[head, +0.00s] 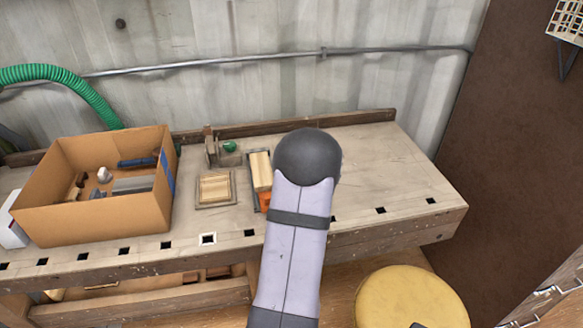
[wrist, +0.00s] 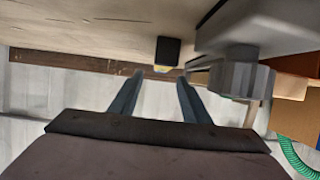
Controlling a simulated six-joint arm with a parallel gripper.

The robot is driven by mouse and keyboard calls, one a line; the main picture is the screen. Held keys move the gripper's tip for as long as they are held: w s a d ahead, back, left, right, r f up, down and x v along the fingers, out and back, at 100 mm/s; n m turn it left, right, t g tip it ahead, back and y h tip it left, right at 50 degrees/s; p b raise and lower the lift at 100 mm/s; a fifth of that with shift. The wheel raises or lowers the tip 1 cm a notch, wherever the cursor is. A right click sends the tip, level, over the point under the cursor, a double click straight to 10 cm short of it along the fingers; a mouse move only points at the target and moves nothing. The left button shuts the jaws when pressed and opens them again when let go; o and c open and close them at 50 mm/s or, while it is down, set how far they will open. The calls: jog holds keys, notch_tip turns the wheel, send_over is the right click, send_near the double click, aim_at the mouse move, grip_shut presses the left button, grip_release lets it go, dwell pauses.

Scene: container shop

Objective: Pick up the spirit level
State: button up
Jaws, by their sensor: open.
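In the wrist view, a short dark block with a yellow end (wrist: 167,52) sits on the bench top, seen nearly end-on. It may be the spirit level, but I cannot tell for sure. It lies beyond my gripper (wrist: 160,76), roughly in line with the space between the fingers. My gripper is open, with nothing between its fingers. In the head view my own arm hides the gripper and the bench behind it. No spirit level is clearly recognisable in the head view.
A cardboard box (head: 95,217) with several items stands at the bench's left. A slatted wooden piece (head: 214,187) and a pale wooden block (head: 261,170) lie left of my arm. A grey knobbed object (wrist: 240,80) is close right of the fingers. The bench's right side (head: 385,165) is clear.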

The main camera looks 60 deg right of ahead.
jog(key=shift+x, duration=2.85)
jog(key=shift+w, duration=0.1)
grip_shut()
